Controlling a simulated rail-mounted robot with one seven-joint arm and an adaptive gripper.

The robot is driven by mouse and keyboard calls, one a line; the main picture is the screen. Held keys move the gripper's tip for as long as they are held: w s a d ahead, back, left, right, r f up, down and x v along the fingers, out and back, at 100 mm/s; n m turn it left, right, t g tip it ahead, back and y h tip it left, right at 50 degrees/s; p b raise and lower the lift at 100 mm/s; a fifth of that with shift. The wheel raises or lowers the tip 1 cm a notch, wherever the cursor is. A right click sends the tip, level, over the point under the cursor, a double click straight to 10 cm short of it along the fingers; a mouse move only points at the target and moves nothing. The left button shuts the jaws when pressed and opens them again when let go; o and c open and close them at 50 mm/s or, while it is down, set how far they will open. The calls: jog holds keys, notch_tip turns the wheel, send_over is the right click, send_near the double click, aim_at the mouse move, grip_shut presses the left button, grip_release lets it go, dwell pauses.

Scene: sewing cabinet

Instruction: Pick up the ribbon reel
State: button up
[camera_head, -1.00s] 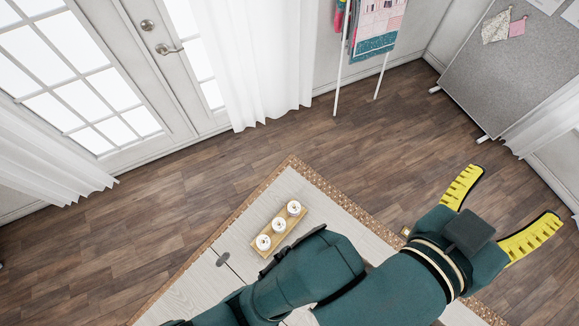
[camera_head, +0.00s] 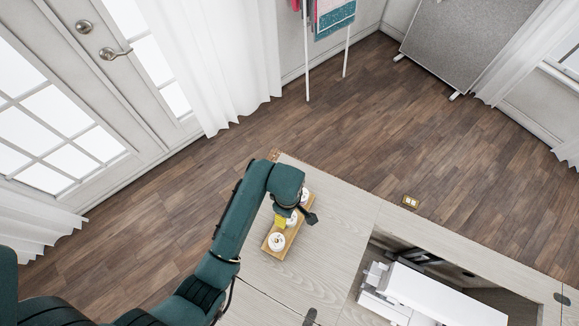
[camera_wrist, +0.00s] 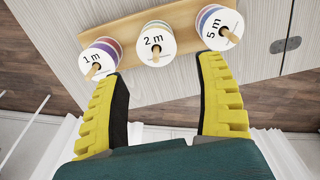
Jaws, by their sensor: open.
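Three ribbon reels stand in a row on a wooden holder (camera_wrist: 185,22). In the wrist view they read "1 m" (camera_wrist: 100,57), "2 m" (camera_wrist: 155,43) and "5 m" (camera_wrist: 219,27). My gripper (camera_wrist: 163,70) is open and empty, its yellow fingers pointing towards the row. The "2 m" reel lies between the lines of the two fingertips; I cannot tell the remaining gap. In the head view my gripper (camera_head: 283,220) is over the holder (camera_head: 269,249). One reel (camera_head: 277,240) shows in front and another (camera_head: 304,196) behind, partly covered; the middle one is mostly hidden.
The holder sits on a pale wood cabinet top (camera_head: 325,240), near its left edge. A white sewing machine (camera_head: 435,290) lies in an opening to the right. A small yellowish item (camera_head: 410,202) is at the far edge. The top between holder and opening is clear.

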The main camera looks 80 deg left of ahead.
jog(key=f+b, duration=0.1)
jog(key=f, duration=0.7)
jog(key=shift+w+f, duration=0.1)
jog(key=shift+w, duration=0.1)
jog(key=c, duration=0.8)
